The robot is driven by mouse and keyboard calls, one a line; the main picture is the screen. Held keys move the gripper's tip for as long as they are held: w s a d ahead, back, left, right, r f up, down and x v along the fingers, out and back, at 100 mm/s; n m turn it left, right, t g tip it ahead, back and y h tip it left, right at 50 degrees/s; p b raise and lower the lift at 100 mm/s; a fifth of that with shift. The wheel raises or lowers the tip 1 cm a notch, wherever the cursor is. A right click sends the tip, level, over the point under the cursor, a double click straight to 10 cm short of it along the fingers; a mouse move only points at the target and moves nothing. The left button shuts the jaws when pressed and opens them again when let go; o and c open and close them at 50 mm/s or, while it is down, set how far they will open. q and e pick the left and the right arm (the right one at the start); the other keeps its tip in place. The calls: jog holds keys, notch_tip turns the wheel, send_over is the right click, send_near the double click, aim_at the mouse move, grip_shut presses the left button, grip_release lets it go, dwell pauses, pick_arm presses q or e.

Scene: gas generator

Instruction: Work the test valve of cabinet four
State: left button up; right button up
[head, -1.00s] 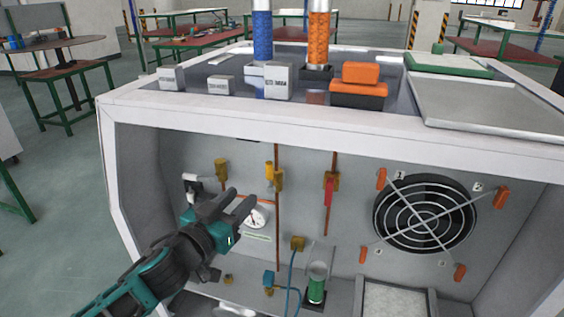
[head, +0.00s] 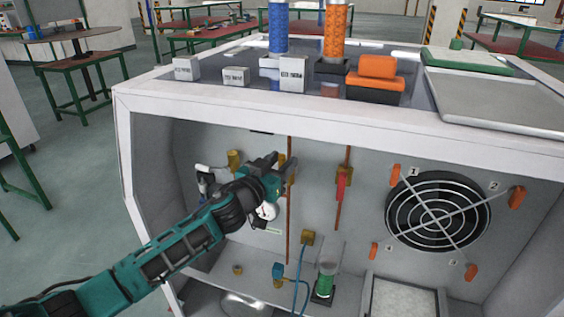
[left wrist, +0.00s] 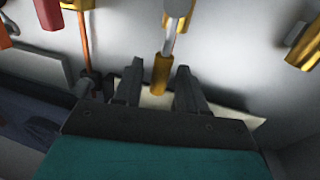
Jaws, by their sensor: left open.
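My left gripper (head: 281,161) is open inside the white cabinet (head: 400,122), in front of the middle valve on the back panel. In the left wrist view, a yellow valve handle (left wrist: 160,75) on a silver stem lies between the spread fingers of the gripper (left wrist: 157,84). I cannot tell whether either finger touches it. In the head view the gripper hides most of this valve. A red-handled valve (head: 341,186) is on a copper pipe to its right. A brass valve (head: 234,159) is to its left. No label naming cabinet four can be read.
A fan (head: 438,212) with orange clips fills the right of the panel. A green-filled cylinder (head: 325,281) and blue hose (head: 299,270) are below. Blocks and an orange box (head: 377,68) stand on top.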

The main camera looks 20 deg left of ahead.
pick_arm(q)
jog(key=shift+w+d, duration=0.15)
jog(key=shift+w, duration=0.25)
grip_shut()
dwell(0.4)
